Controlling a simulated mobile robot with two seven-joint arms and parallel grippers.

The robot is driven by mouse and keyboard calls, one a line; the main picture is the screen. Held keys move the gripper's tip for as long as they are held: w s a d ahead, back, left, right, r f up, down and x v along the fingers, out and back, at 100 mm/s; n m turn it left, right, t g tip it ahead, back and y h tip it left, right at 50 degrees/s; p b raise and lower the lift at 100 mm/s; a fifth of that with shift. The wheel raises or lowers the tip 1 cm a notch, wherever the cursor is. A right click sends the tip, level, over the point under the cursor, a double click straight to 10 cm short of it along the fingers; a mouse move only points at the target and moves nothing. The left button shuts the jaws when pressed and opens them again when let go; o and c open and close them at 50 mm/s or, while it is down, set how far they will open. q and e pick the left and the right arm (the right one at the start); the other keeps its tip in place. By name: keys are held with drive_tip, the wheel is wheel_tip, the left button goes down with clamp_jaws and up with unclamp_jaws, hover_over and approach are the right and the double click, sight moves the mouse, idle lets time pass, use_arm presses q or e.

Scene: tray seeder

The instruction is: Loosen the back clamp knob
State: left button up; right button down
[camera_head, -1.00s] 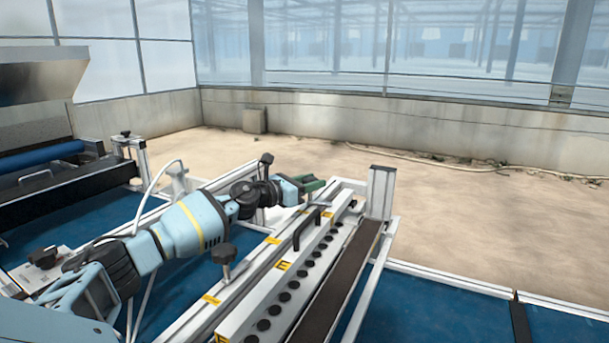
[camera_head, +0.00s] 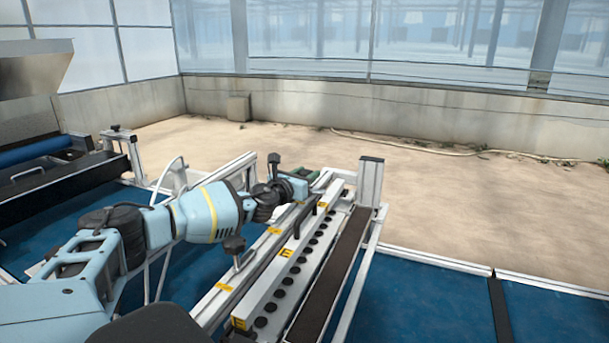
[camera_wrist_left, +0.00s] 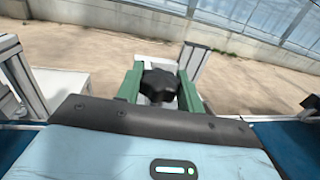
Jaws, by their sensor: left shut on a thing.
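My left gripper (camera_head: 310,175) has green fingers and reaches the far end of the seeder's white rail in the head view. In the left wrist view its fingers (camera_wrist_left: 158,88) stand on both sides of a black lobed knob, the back clamp knob (camera_wrist_left: 158,84), and are shut on it. In the head view this knob is hidden by the gripper. A similar black knob (camera_head: 235,245) stands on the near part of the rail, beside my left arm. My right gripper is not in view.
A white bar with a row of black holes (camera_head: 278,292) and a black handle (camera_head: 297,224) lies right of the arm. A dark strip (camera_head: 330,275) runs alongside. An upright post (camera_head: 370,182) stands at the far end. Open sandy floor (camera_head: 440,210) lies beyond.

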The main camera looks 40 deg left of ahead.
use_arm(q)
drive_tip(key=shift+r, duration=0.1)
idle(0.5)
drive_tip(key=o, duration=1)
drive_tip(key=shift+w, duration=0.1)
drive_tip(key=shift+s+d, duration=0.2)
drive_tip(key=shift+s, duration=1.1)
drive_tip(key=shift+s+d, duration=0.2)
drive_tip(key=shift+s, duration=1.1)
drive_tip(key=shift+s+d, duration=0.2)
drive_tip(key=shift+s, duration=1.1)
